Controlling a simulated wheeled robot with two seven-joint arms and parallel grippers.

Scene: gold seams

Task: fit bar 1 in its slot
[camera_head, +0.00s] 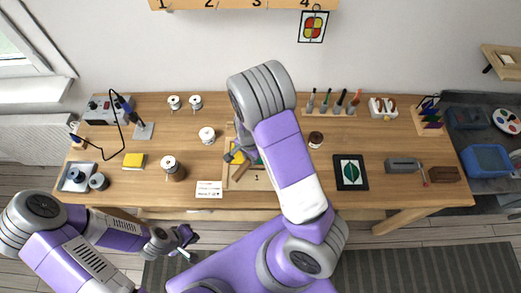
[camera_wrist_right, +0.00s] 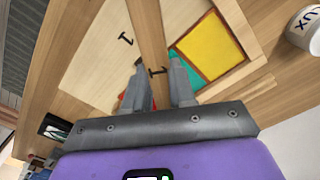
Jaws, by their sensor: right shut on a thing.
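Bar 1 (camera_wrist_right: 150,38) is a brown wooden strip marked 1, held between the fingers of my right gripper (camera_wrist_right: 158,88), which is shut on it. In the head view the bar (camera_head: 241,171) shows beside my right arm, over the wooden frame board (camera_head: 228,184). The board (camera_wrist_right: 95,55) bears a printed 1 on its pale face. The bar crosses between that face and a yellow and green panel (camera_wrist_right: 212,38). I cannot tell whether the bar is above its slot or in it. My left gripper (camera_head: 188,240) hangs empty in front of the table; its opening is unclear.
A dark leaf picture (camera_head: 351,172) lies to the right. My right arm covers the board's right part. A white labelled tin (camera_wrist_right: 306,30) stands beyond the panel.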

